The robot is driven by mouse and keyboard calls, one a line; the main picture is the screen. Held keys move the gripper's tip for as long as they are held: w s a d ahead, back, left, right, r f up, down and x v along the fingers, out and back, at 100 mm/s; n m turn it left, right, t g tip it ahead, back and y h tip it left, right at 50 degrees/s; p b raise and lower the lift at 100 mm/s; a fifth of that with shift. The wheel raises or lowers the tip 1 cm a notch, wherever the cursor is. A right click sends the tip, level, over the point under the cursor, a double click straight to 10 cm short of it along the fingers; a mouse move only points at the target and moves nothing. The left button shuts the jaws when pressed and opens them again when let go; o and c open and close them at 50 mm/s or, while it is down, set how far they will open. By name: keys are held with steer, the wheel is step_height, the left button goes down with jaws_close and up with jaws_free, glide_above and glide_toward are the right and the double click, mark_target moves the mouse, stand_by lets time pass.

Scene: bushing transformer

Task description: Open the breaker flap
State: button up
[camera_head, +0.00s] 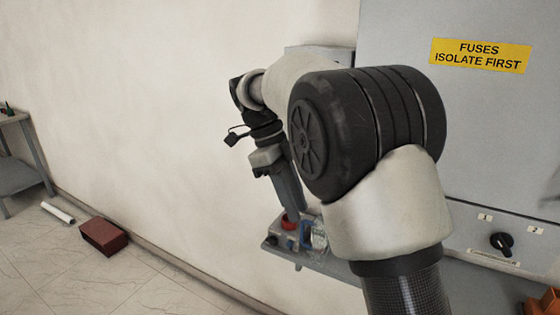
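I cannot make out a breaker flap in this view. A grey wall box (322,52), mostly hidden behind my arm, shows only its top edge and part of its front beside the tall cabinet. My gripper (290,212) points down, left of the cabinet, over or in front of a small grey ledge. Its fingertips are small and partly merge with the things behind them, so I cannot tell whether they are open or hold anything.
The ledge (340,268) bears a red round part (290,222) and blue items. The grey cabinet (400,35) has a yellow fuse label (480,55) and a black rotary knob (501,243). A red-brown box (104,237) and a white tube (58,212) lie on the floor. The left wall is bare.

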steer(key=p+v, duration=0.2)
steer(key=v, duration=1)
steer(key=s+d+r+n+t+y, duration=0.3)
steer(key=s+d+n, duration=0.7)
steer(key=d+n, duration=0.15)
steer(key=s+d+f+n+t, duration=0.2)
steer(key=s+f+n, duration=0.2)
steer(key=s, duration=0.3)
steer(key=s+d+f+n+t+y, duration=0.1)
steer(key=s+d+f+n+t, duration=0.1)
steer(key=s+f+n, duration=0.3)
steer(key=shift+s+d+f+n+p, duration=0.2)
steer(key=shift+s+d+n+p, duration=0.2)
steer(key=shift+s+d+n, duration=0.55)
